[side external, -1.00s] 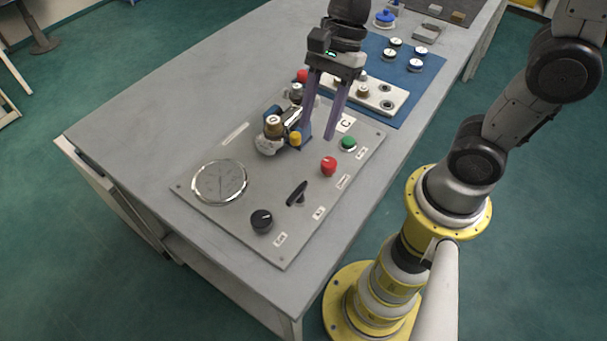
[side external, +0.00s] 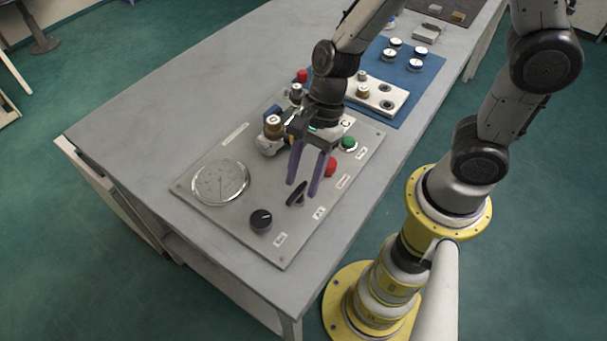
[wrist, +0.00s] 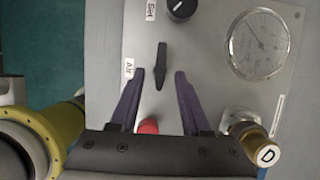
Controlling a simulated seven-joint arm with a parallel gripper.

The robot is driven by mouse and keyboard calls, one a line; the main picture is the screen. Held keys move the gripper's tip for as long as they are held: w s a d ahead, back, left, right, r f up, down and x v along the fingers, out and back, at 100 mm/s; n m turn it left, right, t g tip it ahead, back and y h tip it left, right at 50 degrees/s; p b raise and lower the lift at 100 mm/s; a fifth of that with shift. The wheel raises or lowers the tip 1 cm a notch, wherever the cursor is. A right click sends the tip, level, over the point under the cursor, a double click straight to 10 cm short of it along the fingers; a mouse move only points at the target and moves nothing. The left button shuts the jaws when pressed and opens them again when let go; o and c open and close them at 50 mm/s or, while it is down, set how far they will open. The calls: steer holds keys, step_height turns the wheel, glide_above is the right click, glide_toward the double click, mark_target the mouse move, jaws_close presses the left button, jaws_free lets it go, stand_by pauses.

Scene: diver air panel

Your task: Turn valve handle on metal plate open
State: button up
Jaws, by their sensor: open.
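The valve handle (side external: 297,194) is a black lever on the grey metal plate (side external: 235,226), between the black round knob and the red knob. In the wrist view the black lever (wrist: 161,66) stands lengthwise in the picture, just ahead of my fingertips and roughly in line with the gap between them. My gripper (side external: 302,190) is open and empty, with its two purple fingers reaching down close to the lever. In the wrist view the fingertips (wrist: 160,73) lie either side of the lever's near end. Whether they touch it I cannot tell.
A black round knob (side external: 261,220), a pressure gauge (side external: 220,183), a red knob (side external: 331,167) and a green button (side external: 348,143) are on the plate. A brass-capped fitting (side external: 272,127) stands left of my gripper. The table's left side (side external: 150,130) is clear.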

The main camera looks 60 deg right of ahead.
jaws_close()
steer(key=shift+n, duration=0.3)
steer(key=n+g, duration=0.1)
steer(key=n, duration=0.2)
steer(key=shift+w+n+g, duration=0.35)
steer(key=shift+n+g, duration=0.05)
steer(key=n, duration=0.1)
steer(key=n+g+h, duration=0.1)
steer(key=n, duration=0.1)
steer(key=shift+w+a+n, duration=0.15)
steer(key=shift+a+n, duration=0.05)
steer(key=shift+n, duration=0.1)
steer(key=n, duration=0.2)
steer(key=n+g+h, duration=0.1)
steer(key=shift+w+a+n, duration=0.2)
steer(key=shift+n, duration=0.2)
steer(key=shift+a+n+g+h, duration=0.15)
steer(key=shift+n+h, duration=0.25)
steer(key=shift+n, duration=0.65)
steer(key=shift+a+n+g+h, duration=0.15)
steer(key=shift+n+h, duration=0.25)
steer(key=shift+n, duration=0.65)
